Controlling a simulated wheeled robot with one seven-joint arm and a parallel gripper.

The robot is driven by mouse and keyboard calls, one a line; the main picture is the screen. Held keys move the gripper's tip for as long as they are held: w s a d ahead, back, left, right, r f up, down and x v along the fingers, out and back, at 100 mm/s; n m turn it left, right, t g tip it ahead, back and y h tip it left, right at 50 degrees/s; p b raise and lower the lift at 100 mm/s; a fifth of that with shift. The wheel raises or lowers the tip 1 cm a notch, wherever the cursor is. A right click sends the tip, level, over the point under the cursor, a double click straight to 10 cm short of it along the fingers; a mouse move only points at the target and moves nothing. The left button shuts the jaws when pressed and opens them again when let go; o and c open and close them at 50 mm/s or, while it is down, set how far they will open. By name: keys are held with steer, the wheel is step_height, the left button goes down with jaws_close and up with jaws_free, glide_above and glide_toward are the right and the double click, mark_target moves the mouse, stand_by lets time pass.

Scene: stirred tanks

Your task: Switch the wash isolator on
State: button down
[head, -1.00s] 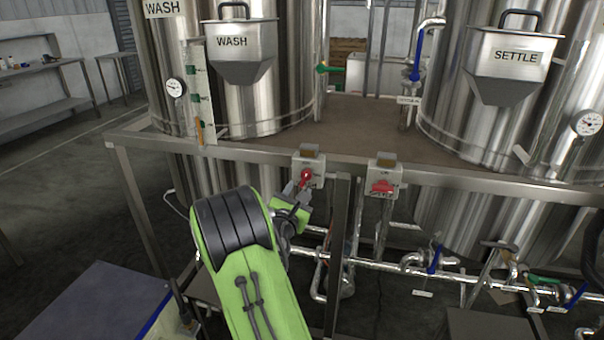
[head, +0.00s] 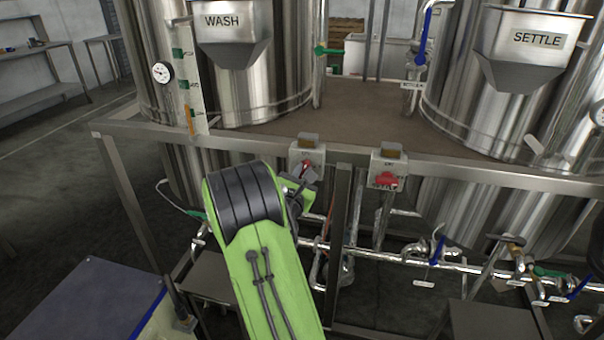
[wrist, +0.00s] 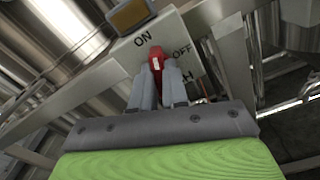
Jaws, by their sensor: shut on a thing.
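The wash isolator is a pale box (head: 301,154) on the frame rail below the WASH tank. Its red handle (head: 307,165) is partly covered by my gripper in the head view. In the wrist view the box face (wrist: 178,30) reads ON at upper left and OFF at right, and the red handle (wrist: 155,54) points up the picture, between the two words and nearer ON. My gripper (wrist: 157,74) is shut on the handle, one grey finger on each side. In the head view my gripper (head: 299,181) is small and partly hidden by my green arm.
A similar isolator (head: 388,167) with a red handle sits to the right on the same rail (head: 345,155). Pipes with blue-handled valves (head: 436,252) run low at right. A frame post (head: 338,225) stands just right of my gripper.

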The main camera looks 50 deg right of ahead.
steer(key=shift+r, duration=0.1)
steer(key=n+p, duration=0.2)
steer(key=p, duration=0.1)
steer(key=shift+r, duration=0.15)
steer(key=shift+n+p, duration=1.15)
steer(key=shift+n, duration=0.05)
steer(key=shift+f, duration=0.2)
steer(key=c, duration=1.1)
jaws_free()
steer(key=shift+c, duration=0.2)
